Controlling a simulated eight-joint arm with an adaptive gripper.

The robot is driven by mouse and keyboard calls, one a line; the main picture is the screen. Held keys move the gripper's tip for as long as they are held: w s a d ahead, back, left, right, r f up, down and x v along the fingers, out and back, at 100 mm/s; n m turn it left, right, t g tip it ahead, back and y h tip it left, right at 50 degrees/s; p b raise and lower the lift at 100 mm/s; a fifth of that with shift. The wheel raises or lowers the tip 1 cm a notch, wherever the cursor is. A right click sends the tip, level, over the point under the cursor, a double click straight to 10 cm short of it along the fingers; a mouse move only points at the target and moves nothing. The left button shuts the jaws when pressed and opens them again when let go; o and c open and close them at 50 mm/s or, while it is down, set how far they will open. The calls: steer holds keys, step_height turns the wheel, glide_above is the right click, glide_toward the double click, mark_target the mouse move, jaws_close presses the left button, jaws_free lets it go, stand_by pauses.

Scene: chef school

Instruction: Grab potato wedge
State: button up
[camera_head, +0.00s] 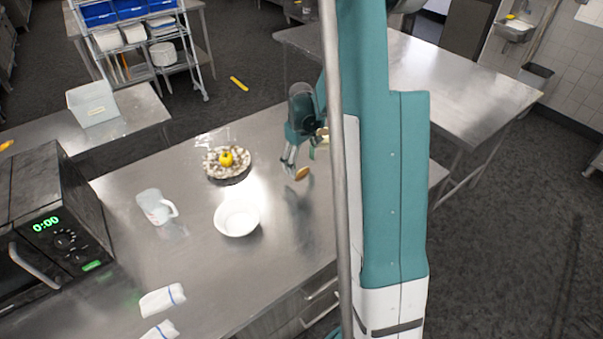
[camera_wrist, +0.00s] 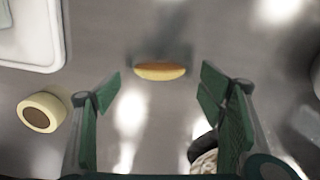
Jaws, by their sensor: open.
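The potato wedge (camera_head: 302,173) is a small orange-brown piece lying on the steel table, just right of my gripper's fingertips in the head view. In the wrist view the wedge (camera_wrist: 160,71) shows a pale yellow edge and a brown top, ahead of and between the two fingers. My gripper (camera_head: 290,164) is over the table and points down. In the wrist view my gripper (camera_wrist: 160,90) has its green fingers spread wide with nothing between them. The wedge appears apart from both fingers.
A speckled round dish (camera_head: 212,172) with a yellow item (camera_head: 227,158) stands left of my gripper. A white bowl (camera_head: 237,217), a measuring jug (camera_head: 155,206) and a microwave (camera_head: 60,215) are further left. The wrist view shows a round yellow-rimmed item (camera_wrist: 41,112) and a white board (camera_wrist: 30,35).

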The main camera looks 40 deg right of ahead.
mark_target(302, 170)
steer(key=shift+f, duration=1.55)
steer(key=c, duration=0.9)
